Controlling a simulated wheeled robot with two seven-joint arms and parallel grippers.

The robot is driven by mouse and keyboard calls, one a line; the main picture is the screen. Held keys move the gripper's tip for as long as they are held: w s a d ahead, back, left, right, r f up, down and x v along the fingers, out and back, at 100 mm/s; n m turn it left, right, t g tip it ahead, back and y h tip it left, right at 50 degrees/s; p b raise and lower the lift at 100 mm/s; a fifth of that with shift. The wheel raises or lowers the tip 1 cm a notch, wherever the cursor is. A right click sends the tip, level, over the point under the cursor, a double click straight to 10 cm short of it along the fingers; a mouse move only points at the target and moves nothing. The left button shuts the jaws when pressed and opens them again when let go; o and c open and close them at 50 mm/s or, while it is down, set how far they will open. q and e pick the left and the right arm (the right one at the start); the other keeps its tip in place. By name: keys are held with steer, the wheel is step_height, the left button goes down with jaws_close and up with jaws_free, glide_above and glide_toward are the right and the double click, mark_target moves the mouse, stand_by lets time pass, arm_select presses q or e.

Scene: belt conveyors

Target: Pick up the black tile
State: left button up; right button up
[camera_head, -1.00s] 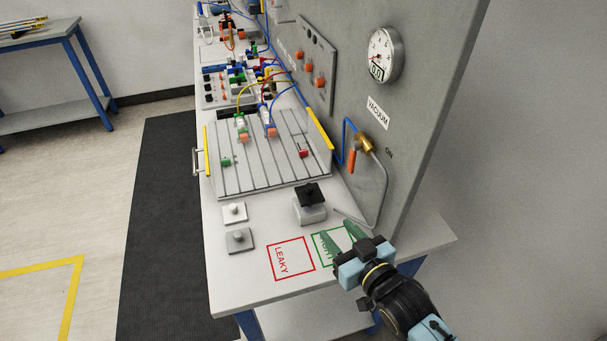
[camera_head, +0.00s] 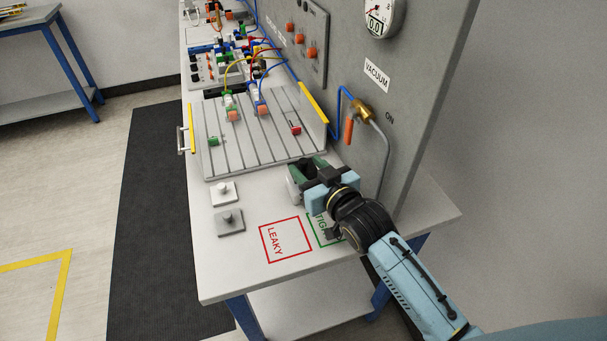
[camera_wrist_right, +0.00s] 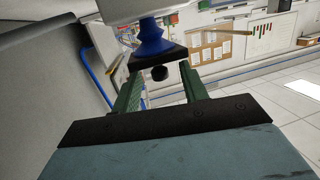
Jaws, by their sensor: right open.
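The black tile (camera_wrist_right: 172,54) shows in the right wrist view with a round black knob (camera_wrist_right: 159,73) on it. It sits on a blue bellows suction cup (camera_wrist_right: 152,38) on a pale block (camera_wrist_right: 130,8); that view is upside down. My right gripper (camera_wrist_right: 160,72) is open, with a green finger on each side of the knob and gaps visible. In the head view my right gripper (camera_head: 308,170) is over the pale block (camera_head: 293,188) and hides the tile. My left gripper is not in view.
White (camera_head: 223,192) and grey (camera_head: 229,220) knobbed tiles lie left of the block. A red LEAKY square (camera_head: 285,240) and a partly covered green square (camera_head: 322,232) mark the bench. The upright grey panel (camera_head: 410,110) with a brass valve (camera_head: 362,110) stands close on the right.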

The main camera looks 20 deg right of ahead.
steer(key=shift+b+x, duration=0.7)
steer(key=shift+x, duration=0.6)
jaws_close()
